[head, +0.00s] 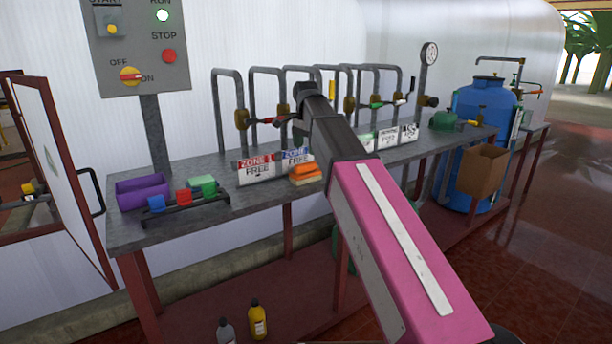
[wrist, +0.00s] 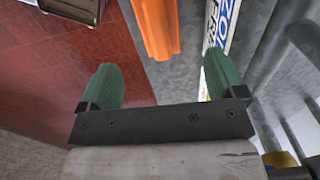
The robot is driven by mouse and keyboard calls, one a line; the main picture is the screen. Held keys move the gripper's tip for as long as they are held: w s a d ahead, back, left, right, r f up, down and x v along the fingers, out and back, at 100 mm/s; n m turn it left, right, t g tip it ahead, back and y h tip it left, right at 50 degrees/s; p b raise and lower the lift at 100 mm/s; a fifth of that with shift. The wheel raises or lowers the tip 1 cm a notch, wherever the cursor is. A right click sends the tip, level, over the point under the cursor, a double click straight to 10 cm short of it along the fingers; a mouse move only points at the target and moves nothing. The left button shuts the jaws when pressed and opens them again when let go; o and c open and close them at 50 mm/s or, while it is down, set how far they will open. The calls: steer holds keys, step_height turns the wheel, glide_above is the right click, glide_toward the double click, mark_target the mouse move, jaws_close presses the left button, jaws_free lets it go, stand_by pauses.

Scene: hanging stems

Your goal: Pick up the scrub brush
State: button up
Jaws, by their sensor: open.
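The scrub brush (head: 306,171) appears to be the orange block with a paler underside, lying on the grey bench in front of the ZONE FREE signs. It also shows in the wrist view as an orange piece (wrist: 156,27) at the top, cut off by the frame edge. My gripper (wrist: 160,68) is open, with its two green fingers apart and nothing between them. The brush lies beyond the fingertips, between their lines, apart from both.
Grey bent pipes (head: 229,72) with valves stand behind. Two bottles (head: 258,318) stand low below.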

mark_target(306, 163)
steer(key=shift+s+f, duration=0.1)
steer(key=shift+f, duration=4.3)
steer(key=c, duration=1.1)
